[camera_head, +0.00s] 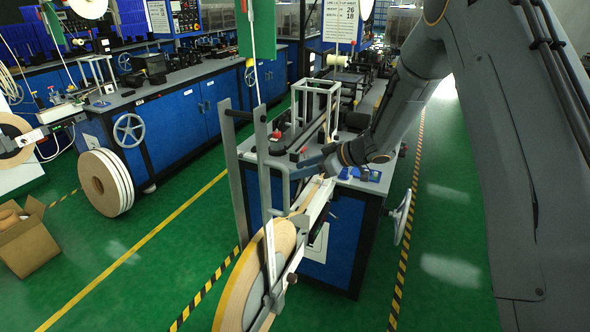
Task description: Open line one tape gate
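The tape payoff reel (240,287), a large tan roll on a grey hub, hangs at the front end of the nearest blue machine. A pale strip or guide (315,198) runs from the reel up to the machine top. Grey upright posts (238,190) joined by a dark bar stand just behind the reel. I cannot tell which part here is the tape gate. My gripper (309,167) is over the machine's front end, right of the posts, pointing left. Its fingers are small and blend with the metal parts, so neither their opening nor any contact shows clearly.
The blue machine cabinet (330,243) has a handwheel (403,212) on its right. A white frame (318,105) stands on top behind my gripper. Another blue machine line is at left, with a large reel (104,183) and a cardboard box (27,240). Green floor is clear between them.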

